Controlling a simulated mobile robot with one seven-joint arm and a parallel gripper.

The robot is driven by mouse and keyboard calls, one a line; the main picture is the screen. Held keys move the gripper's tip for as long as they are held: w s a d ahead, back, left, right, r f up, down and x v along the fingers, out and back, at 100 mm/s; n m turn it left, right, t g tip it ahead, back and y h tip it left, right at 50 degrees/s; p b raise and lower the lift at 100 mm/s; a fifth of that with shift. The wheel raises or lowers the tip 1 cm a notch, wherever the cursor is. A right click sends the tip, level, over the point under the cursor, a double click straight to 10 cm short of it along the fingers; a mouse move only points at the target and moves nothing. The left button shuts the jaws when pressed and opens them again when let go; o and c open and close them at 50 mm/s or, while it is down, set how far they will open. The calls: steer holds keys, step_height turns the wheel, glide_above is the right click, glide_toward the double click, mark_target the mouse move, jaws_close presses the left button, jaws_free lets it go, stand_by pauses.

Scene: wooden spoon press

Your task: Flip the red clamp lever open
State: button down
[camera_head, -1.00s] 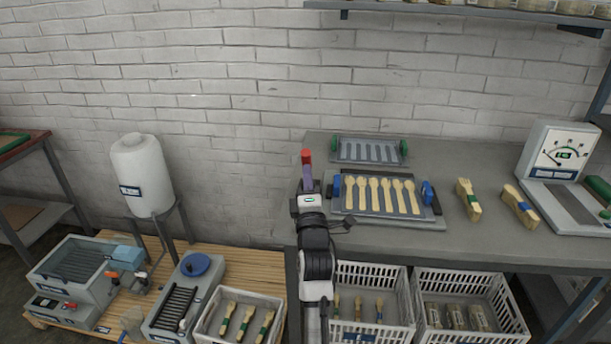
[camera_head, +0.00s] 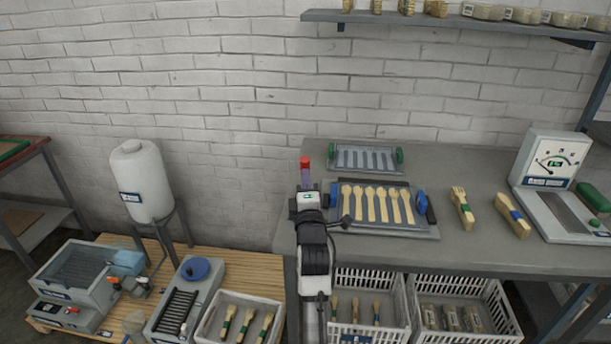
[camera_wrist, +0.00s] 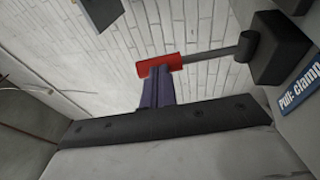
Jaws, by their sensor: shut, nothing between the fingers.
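The red clamp lever (camera_head: 304,163) shows at the left end of the grey bench, beyond my gripper (camera_head: 306,175). In the wrist view, its red handle (camera_wrist: 160,68) lies across the picture on a dark rod (camera_wrist: 215,54), joined to a black block (camera_wrist: 280,48). A blue label reading "PULL: clamp" (camera_wrist: 301,82) is beside the block. My gripper (camera_wrist: 158,74) has its purple-grey fingers closed together, with their tips at the handle's near side. No gap shows there, but I cannot tell whether they touch. The lever's base is hidden by my arm in the head view.
A press tray (camera_head: 375,231) of wooden spoons lies right of my arm. A slotted grey plate (camera_head: 366,146) with green ends lies behind it. White crates (camera_head: 372,280) sit below. Brick wall is behind.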

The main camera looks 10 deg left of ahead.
steer(key=w+r+g+p, duration=0.1)
steer(key=p, duration=0.1)
steer(key=w+r+g+p, duration=0.1)
steer(key=p, duration=0.1)
steer(key=w+r+m+g+h+p, duration=0.1)
steer(key=w+g+p, duration=0.1)
steer(key=shift+g, duration=0.5)
steer(key=shift+d+r+x, duration=0.1)
steer(key=shift+d+x, duration=0.1)
steer(key=shift+x, duration=0.75)
steer(key=shift+d+r+x, duration=0.1)
steer(key=shift+d+x, duration=0.1)
steer(key=shift+x, duration=0.75)
steer(key=shift+d+r+x, duration=0.1)
steer(key=shift+d+x, duration=0.1)
steer(key=shift+x, duration=0.75)
steer(key=shift+w, duration=0.2)
steer(key=shift+s, duration=0.1)
